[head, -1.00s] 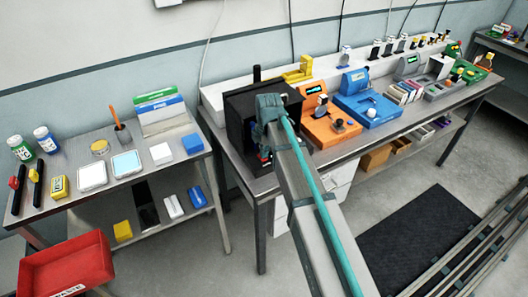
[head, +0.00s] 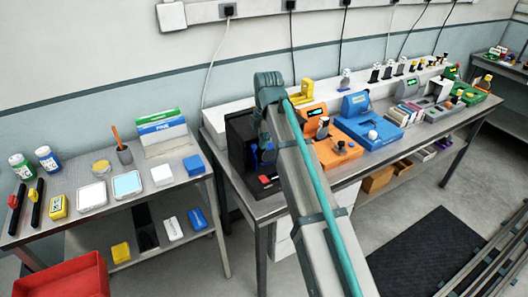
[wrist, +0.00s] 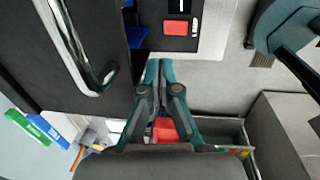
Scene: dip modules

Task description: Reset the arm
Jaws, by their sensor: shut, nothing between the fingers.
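My gripper (wrist: 158,66) is shut and empty in the wrist view, with its teal fingertips together. It is beside a black device with a chrome handle (wrist: 82,55) and a red button (wrist: 176,28); I cannot tell whether it touches the device. In the head view the black device (head: 238,140) stands at the left end of the long bench. My arm (head: 305,175) reaches up to it, and the gripper is largely hidden or too small to make out there.
Right of the black device are an orange device (head: 340,151) and a blue device (head: 370,126). A side table (head: 95,222) with bottles and small boxes stands left. A red bin (head: 70,282) is at the lower left.

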